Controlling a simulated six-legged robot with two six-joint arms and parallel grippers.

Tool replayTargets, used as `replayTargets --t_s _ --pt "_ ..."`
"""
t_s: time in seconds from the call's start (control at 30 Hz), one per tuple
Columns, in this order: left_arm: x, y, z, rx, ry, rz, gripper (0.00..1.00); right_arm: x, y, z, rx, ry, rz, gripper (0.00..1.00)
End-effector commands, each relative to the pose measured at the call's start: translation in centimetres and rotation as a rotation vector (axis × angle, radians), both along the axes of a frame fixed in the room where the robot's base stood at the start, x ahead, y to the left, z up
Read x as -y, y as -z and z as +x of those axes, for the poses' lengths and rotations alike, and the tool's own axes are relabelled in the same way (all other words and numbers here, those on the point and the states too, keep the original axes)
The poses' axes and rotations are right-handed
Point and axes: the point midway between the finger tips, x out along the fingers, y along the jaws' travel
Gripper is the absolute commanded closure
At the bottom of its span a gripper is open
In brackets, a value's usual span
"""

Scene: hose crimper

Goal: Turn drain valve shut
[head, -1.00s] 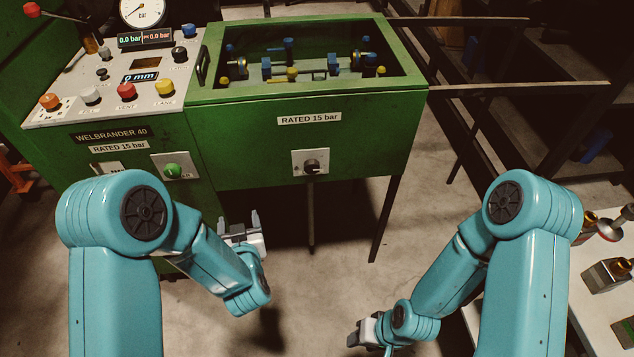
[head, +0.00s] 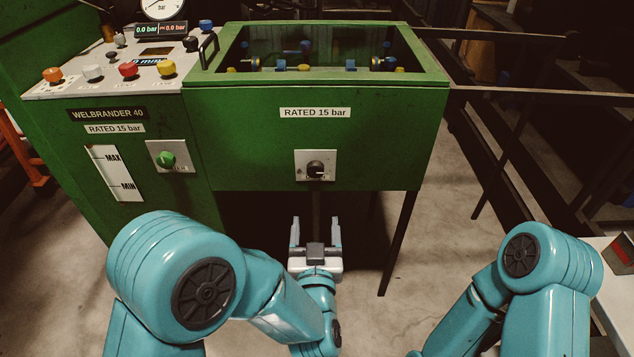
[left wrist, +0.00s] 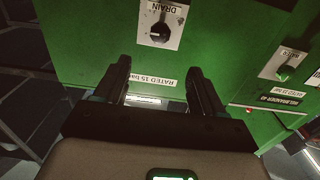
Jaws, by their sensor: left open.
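The drain valve is a black knob (head: 315,169) on a light plate, low on the green tank's front. A pale mark shows at its right side, but I cannot tell its setting. In the left wrist view the knob (left wrist: 161,31) appears upside down on its plate marked DRAIN. My left gripper (head: 315,225) is open and empty, below the knob in the head view, its two fingers pointing toward the machine. In the left wrist view the knob lies beyond and between the fingertips (left wrist: 158,68), apart from them. My right gripper is out of view; only its arm shows.
The green tank (head: 240,130) has an open top with blue and yellow fittings. A control panel (head: 110,75) with coloured knobs, a green knob (head: 166,159) and a MAX/MIN gauge (head: 115,172) are at left. A pale table (head: 612,290) stands at right.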

Motion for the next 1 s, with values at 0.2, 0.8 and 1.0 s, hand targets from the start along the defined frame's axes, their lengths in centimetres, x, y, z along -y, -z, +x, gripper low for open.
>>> replayTargets --t_s 0.2,0.8,1.0 --pt "-0.1 0.0 3.2 0.003 -0.004 -0.002 0.31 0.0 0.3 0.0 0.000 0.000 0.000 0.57" --pt "0.2 0.1 15.2 0.001 -0.003 0.000 0.31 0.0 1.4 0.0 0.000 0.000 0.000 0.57" --pt "0.2 -0.1 16.0 0.001 -0.002 0.000 0.31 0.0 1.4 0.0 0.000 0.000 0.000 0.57"
